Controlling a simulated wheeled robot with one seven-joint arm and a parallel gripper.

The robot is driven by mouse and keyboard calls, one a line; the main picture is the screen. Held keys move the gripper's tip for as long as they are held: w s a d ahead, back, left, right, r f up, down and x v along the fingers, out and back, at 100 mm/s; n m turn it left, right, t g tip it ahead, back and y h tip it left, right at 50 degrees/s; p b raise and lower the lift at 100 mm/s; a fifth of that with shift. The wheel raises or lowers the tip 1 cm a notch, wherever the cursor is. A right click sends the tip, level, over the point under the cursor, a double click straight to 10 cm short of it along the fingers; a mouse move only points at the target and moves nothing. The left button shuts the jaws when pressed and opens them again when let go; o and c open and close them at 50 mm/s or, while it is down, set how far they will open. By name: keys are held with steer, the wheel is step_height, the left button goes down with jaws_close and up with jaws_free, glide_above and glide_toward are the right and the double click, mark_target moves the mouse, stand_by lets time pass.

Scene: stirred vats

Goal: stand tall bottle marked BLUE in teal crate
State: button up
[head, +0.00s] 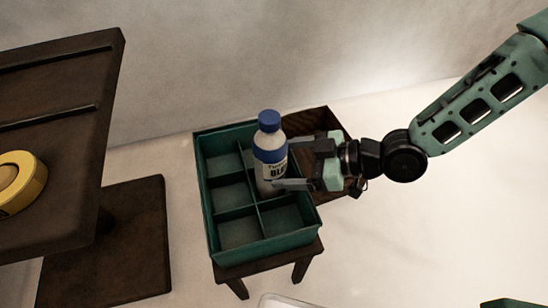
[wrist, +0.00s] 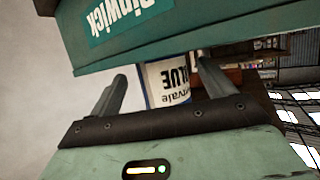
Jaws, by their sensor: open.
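In the wrist view the bottle's label (wrist: 170,82) shows between the two spread fingers (wrist: 160,88). The crate's wall (wrist: 165,38) crosses the top of that view. The bottle's base is hidden inside the crate.
The crate rests on a small dark wooden stool (head: 270,268). A dark table (head: 70,130) with a yellow round object (head: 20,182) stands at left.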

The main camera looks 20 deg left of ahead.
steer(key=d+r+m+t+h+p, duration=0.1)
steer(key=d+r+m+h, duration=0.2)
steer(key=d+h, duration=0.35)
steer(key=d+r+m+t+h+p, duration=0.15)
steer(key=d+r+h, duration=0.25)
steer(key=d, duration=0.6)
steer(key=s+d+r+m+g+h, duration=0.1)
steer(key=s+d+r+m, duration=0.3)
steer(key=s+r, duration=0.5)
steer(key=s+m+h, duration=0.1)
steer(key=s+m, duration=0.1)
steer(key=shift+s+r+g+b, duration=0.2)
steer(key=shift+s+g+b, duration=0.1)
steer(key=shift+g, duration=0.05)
steer(key=shift+m, duration=0.25)
step_height(320, 180, up, 29)
steer(key=p, duration=2.9)
steer(key=shift+r, duration=0.15)
